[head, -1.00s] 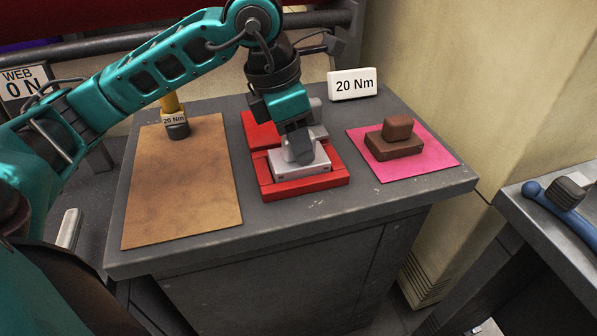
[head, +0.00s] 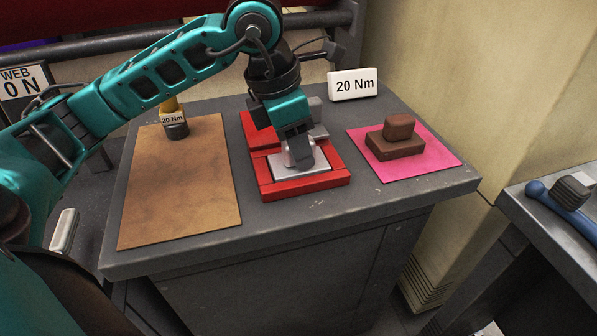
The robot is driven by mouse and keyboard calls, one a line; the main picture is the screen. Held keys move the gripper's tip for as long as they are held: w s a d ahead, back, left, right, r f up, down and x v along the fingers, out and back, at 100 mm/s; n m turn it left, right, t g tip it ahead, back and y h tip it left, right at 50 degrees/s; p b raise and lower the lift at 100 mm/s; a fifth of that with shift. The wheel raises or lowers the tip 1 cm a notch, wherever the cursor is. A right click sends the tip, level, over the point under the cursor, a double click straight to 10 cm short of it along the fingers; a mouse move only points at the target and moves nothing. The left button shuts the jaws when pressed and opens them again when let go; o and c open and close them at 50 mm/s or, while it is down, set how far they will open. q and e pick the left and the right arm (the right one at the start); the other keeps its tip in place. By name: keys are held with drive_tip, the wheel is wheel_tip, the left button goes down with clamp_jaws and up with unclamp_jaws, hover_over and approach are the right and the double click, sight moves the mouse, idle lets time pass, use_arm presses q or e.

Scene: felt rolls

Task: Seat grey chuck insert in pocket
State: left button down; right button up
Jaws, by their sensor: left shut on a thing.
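The grey chuck insert (head: 290,171) is a light grey block inside the front pocket of the red holder (head: 303,188). It looks level, with its top near the height of the red rim. My left gripper (head: 300,152) comes down from above and is shut on the insert's upper part, which its fingers partly hide. Whether the insert touches the pocket floor cannot be seen. My right gripper is not in view.
Behind the gripper, a grey piece (head: 319,131) shows beside the red holder's rear part. A brown block (head: 396,148) sits on a pink mat (head: 428,168) at right. A tan mat (head: 180,190) lies at left, with a yellow-handled tool (head: 175,128) at its back. A "20 Nm" sign (head: 353,84) stands behind.

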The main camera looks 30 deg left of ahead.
use_arm(q)
drive_tip(key=shift+f, duration=0.1)
drive_tip(key=c, duration=0.6)
unclamp_jaws()
drive_tip(key=shift+c, duration=0.2)
drive_tip(key=shift+c, duration=1)
drive_tip(key=shift+c, duration=0.8)
